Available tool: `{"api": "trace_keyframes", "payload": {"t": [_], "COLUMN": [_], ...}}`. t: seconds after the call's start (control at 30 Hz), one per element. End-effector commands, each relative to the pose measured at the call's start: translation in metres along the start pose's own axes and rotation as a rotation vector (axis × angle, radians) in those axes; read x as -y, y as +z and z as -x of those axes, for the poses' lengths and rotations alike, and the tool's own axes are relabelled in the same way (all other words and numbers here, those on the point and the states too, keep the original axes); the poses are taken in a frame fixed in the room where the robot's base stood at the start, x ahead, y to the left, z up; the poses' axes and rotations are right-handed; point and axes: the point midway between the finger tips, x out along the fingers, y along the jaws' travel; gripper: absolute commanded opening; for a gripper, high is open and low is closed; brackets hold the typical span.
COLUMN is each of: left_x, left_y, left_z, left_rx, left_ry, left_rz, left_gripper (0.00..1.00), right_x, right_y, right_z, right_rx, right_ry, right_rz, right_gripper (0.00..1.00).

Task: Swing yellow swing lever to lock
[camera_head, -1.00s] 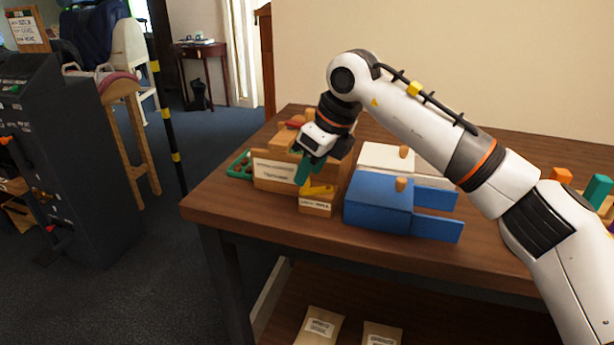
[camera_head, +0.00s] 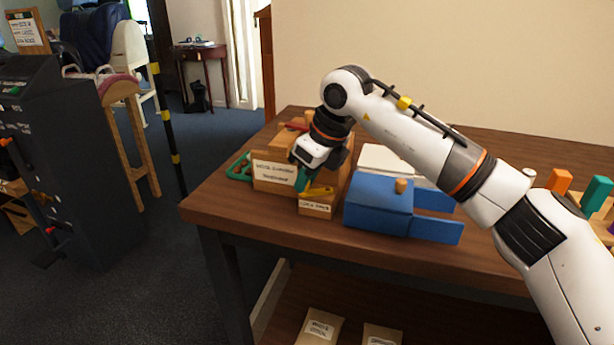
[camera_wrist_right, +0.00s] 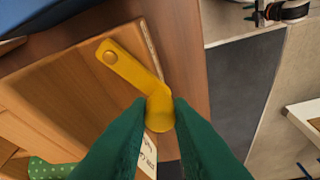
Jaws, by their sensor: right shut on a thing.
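The yellow swing lever (camera_head: 318,191) lies on top of a small labelled wooden block (camera_head: 315,206) near the front edge of the table. In the right wrist view the lever (camera_wrist_right: 133,70) runs from a round pivot at the upper left to a rounded knob end. My right gripper (camera_head: 303,184), with green fingers, comes down over the block. In the wrist view its fingertips (camera_wrist_right: 160,112) are on either side of the knob, shut on it. My left gripper is not in view.
A labelled wooden box (camera_head: 274,172) stands left of the lever block, with a green-handled item (camera_head: 238,168) beside it. A blue box (camera_head: 378,205) stands close on the right. A dark panel machine (camera_head: 60,160) stands left of the table (camera_head: 245,222).

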Motion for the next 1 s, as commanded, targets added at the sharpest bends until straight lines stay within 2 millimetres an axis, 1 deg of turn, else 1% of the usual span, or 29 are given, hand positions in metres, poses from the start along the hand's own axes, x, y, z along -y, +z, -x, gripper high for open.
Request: {"api": "trace_keyframes", "payload": {"t": [0.17, 0.37, 0.7, 1.0], "left_x": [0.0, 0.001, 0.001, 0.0], "left_y": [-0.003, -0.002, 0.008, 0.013], "left_z": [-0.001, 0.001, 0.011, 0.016], "left_rx": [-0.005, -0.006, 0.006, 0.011], "left_ry": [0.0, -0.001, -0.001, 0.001], "left_rz": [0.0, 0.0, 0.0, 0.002], "left_gripper": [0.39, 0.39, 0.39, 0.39], "right_x": [-0.002, -0.006, -0.014, -0.017], "right_y": [-0.003, -0.006, -0.011, -0.012], "right_z": [-0.001, -0.002, -0.004, -0.004], "right_rx": [-0.001, -0.002, -0.001, -0.003], "right_ry": [0.026, 0.076, 0.156, 0.187], "right_rz": [-0.059, -0.177, -0.372, -0.449], "right_gripper": [0.0, 0.0, 0.0, 0.0]}}
